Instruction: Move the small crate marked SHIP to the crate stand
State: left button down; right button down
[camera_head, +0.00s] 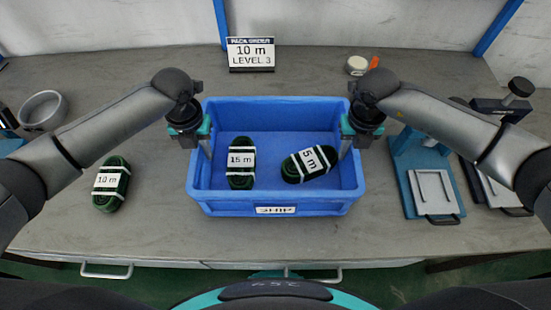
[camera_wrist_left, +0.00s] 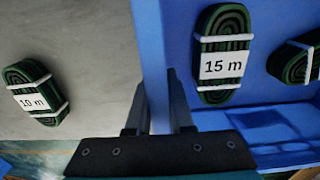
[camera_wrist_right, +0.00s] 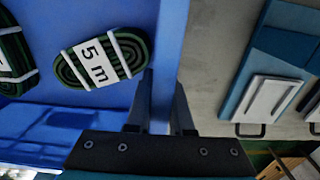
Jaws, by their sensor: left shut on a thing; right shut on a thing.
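The small blue crate marked SHIP (camera_head: 275,204) is on the grey worktop in front of me, its label facing me. Inside lie two green coiled cables: one labelled 15 m (camera_head: 241,160) at the left and one labelled 5 m (camera_head: 310,163) at the right, tilted. My left gripper (camera_head: 207,150) is shut on the crate's left wall; the wall (camera_wrist_left: 150,60) runs between its fingers in the left wrist view. My right gripper (camera_head: 345,150) is shut on the right wall, which also shows between its fingers in the right wrist view (camera_wrist_right: 168,60). No crate stand is clearly identifiable.
A coiled cable labelled 10 m (camera_head: 111,184) lies on the worktop left of the crate. A sign reading 10 m LEVEL 3 (camera_head: 250,54) stands behind it. A blue fixture with a metal plate (camera_head: 433,190) is at the right. A grey ring-shaped bowl (camera_head: 43,110) is far left.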

pick_arm(q)
jog(key=shift+w+r, duration=0.1)
jog(key=shift+r, duration=0.05)
pick_arm(e)
jog(key=shift+w+r, duration=0.1)
jog(key=shift+r, duration=0.05)
pick_arm(q)
jog(key=shift+r, duration=0.1)
pick_arm(e)
jog(key=shift+r, duration=0.1)
